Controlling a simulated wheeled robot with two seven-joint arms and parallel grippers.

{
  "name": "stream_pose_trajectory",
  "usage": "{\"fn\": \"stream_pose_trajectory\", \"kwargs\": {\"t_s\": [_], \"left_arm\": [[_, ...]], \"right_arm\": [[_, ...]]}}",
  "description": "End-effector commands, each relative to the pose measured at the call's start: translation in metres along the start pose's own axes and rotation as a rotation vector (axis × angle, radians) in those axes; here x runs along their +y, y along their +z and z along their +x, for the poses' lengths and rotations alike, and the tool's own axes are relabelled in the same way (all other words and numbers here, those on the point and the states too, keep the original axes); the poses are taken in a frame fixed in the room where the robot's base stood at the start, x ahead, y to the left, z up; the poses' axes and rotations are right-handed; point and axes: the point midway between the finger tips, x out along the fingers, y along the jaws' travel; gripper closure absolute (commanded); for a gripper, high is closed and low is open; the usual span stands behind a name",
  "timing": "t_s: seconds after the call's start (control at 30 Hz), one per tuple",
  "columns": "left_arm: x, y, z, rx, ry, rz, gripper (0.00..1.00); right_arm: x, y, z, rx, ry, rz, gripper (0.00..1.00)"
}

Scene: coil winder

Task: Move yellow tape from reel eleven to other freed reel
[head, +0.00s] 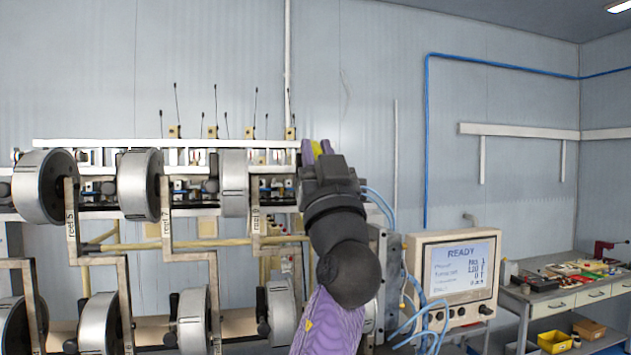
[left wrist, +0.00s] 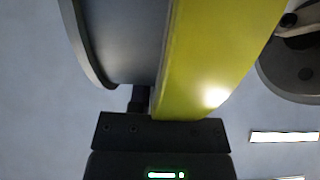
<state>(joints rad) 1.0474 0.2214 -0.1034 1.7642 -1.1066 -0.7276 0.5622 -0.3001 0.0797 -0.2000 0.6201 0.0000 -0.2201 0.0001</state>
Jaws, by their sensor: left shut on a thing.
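The yellow tape (left wrist: 215,60) fills the middle of the left wrist view as a wide, glossy band beside a grey drum-like part with a dark rim (left wrist: 122,40). In the head view a small strip of yellow tape (head: 317,148) shows at my left gripper (head: 316,150). This gripper is shut on the tape, at the right end of the upper reel row. Its fingertips are mostly hidden. My gripper and arm cover the place right of the reel labelled 9 (head: 235,185), and I cannot read a label for reel eleven. My right gripper is out of view.
Upper silver reels 5 (head: 42,187) and 7 (head: 138,185) stand left, with a lower row including a silver reel (head: 283,308) beneath. A READY control screen (head: 460,270) with blue hoses stands right of my arm. A workbench (head: 560,292) is farther right.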

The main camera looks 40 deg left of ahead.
Motion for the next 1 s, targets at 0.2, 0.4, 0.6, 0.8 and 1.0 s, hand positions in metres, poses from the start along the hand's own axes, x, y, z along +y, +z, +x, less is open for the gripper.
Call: {"fn": "stream_pose_trajectory", "kwargs": {"t_s": [0.2, 0.4, 0.6, 0.8, 1.0], "left_arm": [[-0.012, 0.0, 0.0, 0.0, -0.001, -0.001, 1.0], [-0.024, 0.0, 0.0, 0.002, -0.001, 0.001, 1.0], [-0.035, 0.0, 0.0, 0.0, -0.001, 0.0, 1.0], [-0.045, 0.0, 0.0, 0.001, 0.0, 0.0, 1.0], [-0.047, 0.0, 0.0, 0.001, 0.0, 0.0, 1.0]], "right_arm": [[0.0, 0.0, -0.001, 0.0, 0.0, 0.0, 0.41], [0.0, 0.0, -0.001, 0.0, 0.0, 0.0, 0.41], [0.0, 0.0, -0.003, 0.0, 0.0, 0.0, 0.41], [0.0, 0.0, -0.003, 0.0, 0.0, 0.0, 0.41], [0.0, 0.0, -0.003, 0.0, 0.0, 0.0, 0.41]]}}
